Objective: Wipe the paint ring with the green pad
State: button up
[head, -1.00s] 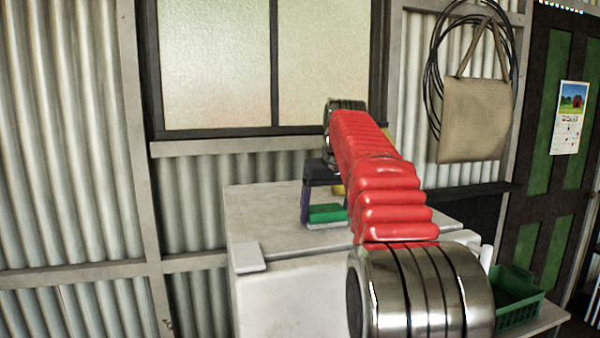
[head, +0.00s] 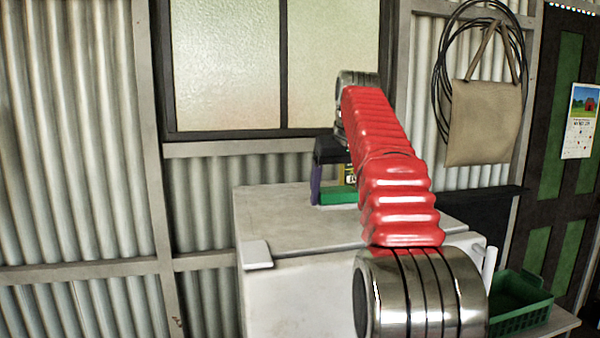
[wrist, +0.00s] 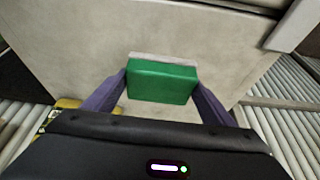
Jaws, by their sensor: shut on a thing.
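The green pad (head: 340,197) is a small green block with a pale underside. It also shows in the wrist view (wrist: 162,82), squeezed between two purple fingers. My gripper (wrist: 162,88) is shut on it. In the head view the pad is low over the back part of the pale top of a white chest (head: 290,225); I cannot tell whether it touches. No paint ring is visible in either view; my arm covers part of the top, and the pad and gripper hide some of it.
A yellow item with dark print (wrist: 68,104) is beside my gripper, partly hidden. A green crate (head: 520,300) stands right of the chest. A tan bag (head: 485,122) and coiled cable hang on the wall. The left part of the chest top is clear.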

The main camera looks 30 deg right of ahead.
jog(key=shift+r, duration=1.15)
jog(key=shift+d, duration=0.1)
